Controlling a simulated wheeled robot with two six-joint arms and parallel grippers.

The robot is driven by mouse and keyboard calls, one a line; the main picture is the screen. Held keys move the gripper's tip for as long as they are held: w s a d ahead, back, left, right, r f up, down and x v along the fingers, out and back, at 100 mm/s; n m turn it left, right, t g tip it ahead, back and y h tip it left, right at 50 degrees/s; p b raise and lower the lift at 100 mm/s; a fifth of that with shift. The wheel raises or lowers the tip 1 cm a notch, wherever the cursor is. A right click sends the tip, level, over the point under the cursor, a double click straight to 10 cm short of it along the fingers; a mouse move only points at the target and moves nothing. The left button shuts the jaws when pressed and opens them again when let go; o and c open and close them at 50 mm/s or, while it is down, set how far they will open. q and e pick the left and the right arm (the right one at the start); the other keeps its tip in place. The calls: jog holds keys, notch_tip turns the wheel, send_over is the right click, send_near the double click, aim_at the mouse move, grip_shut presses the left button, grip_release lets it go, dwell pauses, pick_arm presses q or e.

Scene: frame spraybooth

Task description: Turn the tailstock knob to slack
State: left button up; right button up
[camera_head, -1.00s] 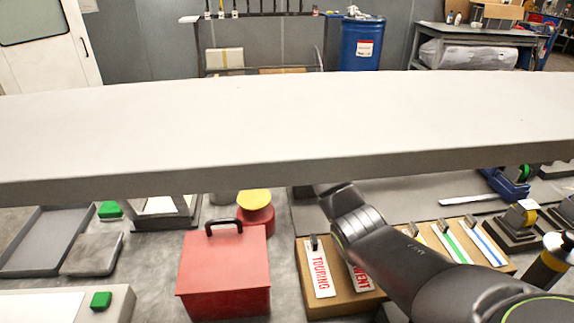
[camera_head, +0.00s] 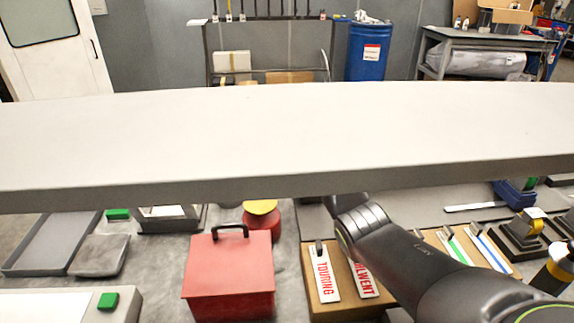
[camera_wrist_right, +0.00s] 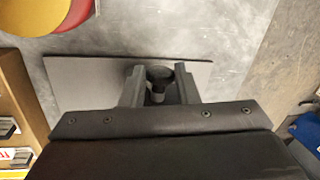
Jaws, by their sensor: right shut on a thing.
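A dark round knob (camera_wrist_right: 159,76) shows in the right wrist view in front of a flat grey plate (camera_wrist_right: 85,85). I take it for the tailstock knob. My right gripper (camera_wrist_right: 159,88) has one finger on each side of it and is shut on it. Which way the knob is turned cannot be told. In the head view my right arm reaches in from the lower right, and its gripper and the knob are hidden behind a wide pale panel (camera_head: 280,135). My left gripper is in neither view.
The panel spans the whole head view above the bench. Under it stand a red toolbox (camera_head: 228,275), a red and yellow round item (camera_head: 261,214), a grey tray (camera_head: 50,242) and a brown rack with labelled plates (camera_head: 323,272). A blue drum (camera_head: 369,52) stands behind.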

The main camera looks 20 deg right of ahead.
jog(key=shift+w+d+r+g+y+p, duration=0.1)
jog(key=shift+w+g+y+p, duration=0.1)
jog(key=shift+g+p, duration=0.35)
jog(key=shift+w+g+y+p, duration=0.1)
jog(key=shift+g+y+p, duration=0.15)
jog(key=shift+g, duration=0.9)
jog(key=shift+w+g+b, duration=0.1)
jog(key=shift+g+b, duration=0.3)
jog(key=shift+g, duration=0.1)
jog(key=o, duration=1)
jog(key=shift+w+d+r, duration=0.15)
jog(key=shift+w+r, duration=0.05)
jog(key=shift+r, duration=1)
jog(key=shift+w+d+r, duration=0.15)
jog(key=shift+w+r, duration=0.1)
jog(key=shift+r, duration=0.95)
jog(key=shift+w+d+r, duration=0.15)
jog(key=shift+w+r, duration=0.05)
jog(key=shift+r, duration=1)
